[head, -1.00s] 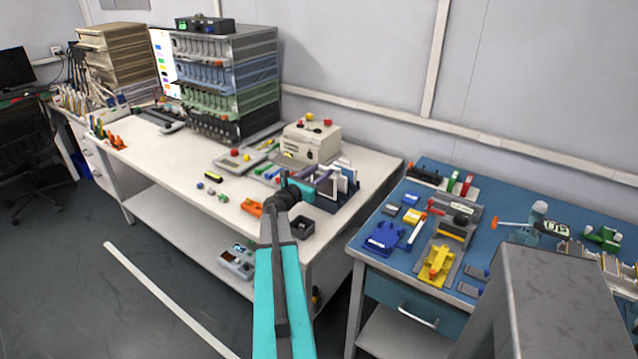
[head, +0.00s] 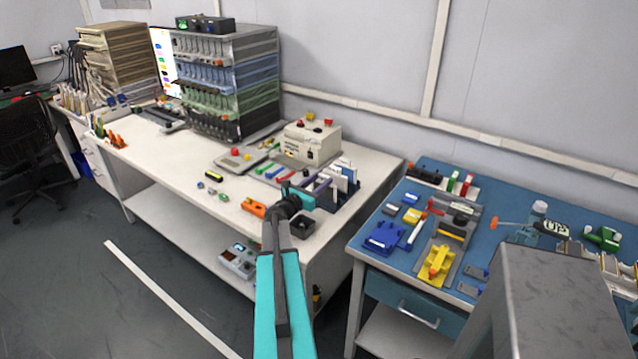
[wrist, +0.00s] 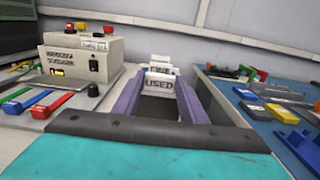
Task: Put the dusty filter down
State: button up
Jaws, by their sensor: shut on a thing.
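My gripper (head: 326,182) reaches over the right end of the white bench, at a dark rack (head: 347,197) with upright white cards. In the wrist view its two purple fingers (wrist: 161,98) stand apart with a dark grey-brown flat surface (wrist: 166,109) between them. This looks like the dusty filter held in the jaws, but its outline is hard to tell from the rack behind. A white card marked "USED" (wrist: 160,83) stands just beyond the fingertips. Another label shows behind it. Whether the held thing touches the rack cannot be told.
A beige box with red knobs (head: 312,143) stands behind left of the rack. The blue bench (head: 375,265) to the right, across a gap, is crowded with tools.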

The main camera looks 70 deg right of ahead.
jog(key=o, duration=1.3)
jog(key=shift+f, duration=0.1)
jog(key=shift+o, duration=0.2)
jog(key=shift+r, duration=0.2)
jog(key=b+v, duration=0.2)
jog(key=v, duration=1)
jog(key=shift+s, duration=0.1)
